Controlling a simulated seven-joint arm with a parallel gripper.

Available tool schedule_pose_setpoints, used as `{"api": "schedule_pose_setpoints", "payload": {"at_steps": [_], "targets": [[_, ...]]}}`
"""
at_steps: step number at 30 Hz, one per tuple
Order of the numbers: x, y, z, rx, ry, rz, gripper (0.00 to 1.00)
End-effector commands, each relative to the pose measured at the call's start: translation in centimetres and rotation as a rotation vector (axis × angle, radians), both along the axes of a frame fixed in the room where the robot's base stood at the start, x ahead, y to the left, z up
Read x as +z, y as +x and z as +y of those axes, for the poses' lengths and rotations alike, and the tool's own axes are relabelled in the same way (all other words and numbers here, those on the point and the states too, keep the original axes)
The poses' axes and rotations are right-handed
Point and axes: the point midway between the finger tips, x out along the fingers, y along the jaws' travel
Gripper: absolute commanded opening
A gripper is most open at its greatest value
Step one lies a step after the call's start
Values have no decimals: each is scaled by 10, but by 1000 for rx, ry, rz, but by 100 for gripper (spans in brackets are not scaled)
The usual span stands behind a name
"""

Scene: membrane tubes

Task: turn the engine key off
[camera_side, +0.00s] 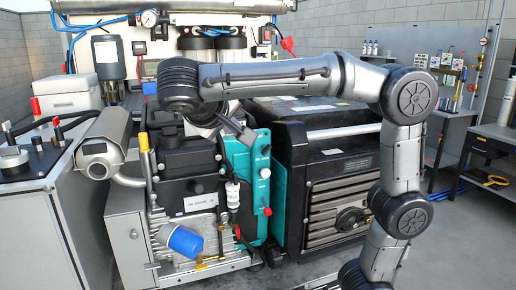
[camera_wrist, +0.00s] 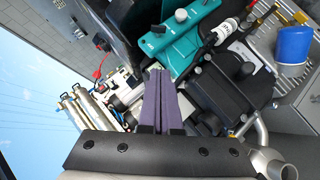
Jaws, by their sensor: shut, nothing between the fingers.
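The engine (camera_side: 190,165) has a teal control panel (camera_side: 243,160) on its right side, with small pale knobs (camera_side: 265,173) and a red knob (camera_side: 267,211). The panel also shows in the wrist view (camera_wrist: 187,42), with a white knob (camera_wrist: 181,15) and a small dark switch (camera_wrist: 158,29). I cannot tell for sure which of these is the engine key. My gripper (camera_side: 247,137) is shut and empty, close above the panel's upper part in the side view. In the wrist view its fingertips (camera_wrist: 160,72) lie just short of the panel's near end, apparently not touching it.
A black generator box (camera_side: 335,185) stands close to the right of the panel. A blue oil filter (camera_side: 181,241) and a white-labelled cylinder (camera_side: 232,193) project from the engine front. A grey exhaust pipe (camera_side: 105,140) is at left. Workbenches (camera_side: 490,145) stand at far right.

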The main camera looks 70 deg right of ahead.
Motion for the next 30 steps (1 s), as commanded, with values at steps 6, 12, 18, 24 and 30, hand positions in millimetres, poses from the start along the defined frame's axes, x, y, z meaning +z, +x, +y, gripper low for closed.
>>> {"api": "schedule_pose_setpoints", "payload": {"at_steps": [6, 12, 18, 24, 30], "targets": [[-9, 2, -14, 7, 2, 1, 0], [-28, 6, -47, 4, 3, 3, 0], [-48, 12, -80, 4, 3, 3, 0], [-67, 1, -96, 8, 4, 2, 0], [-77, -5, -103, 10, 4, 1, 0]]}}
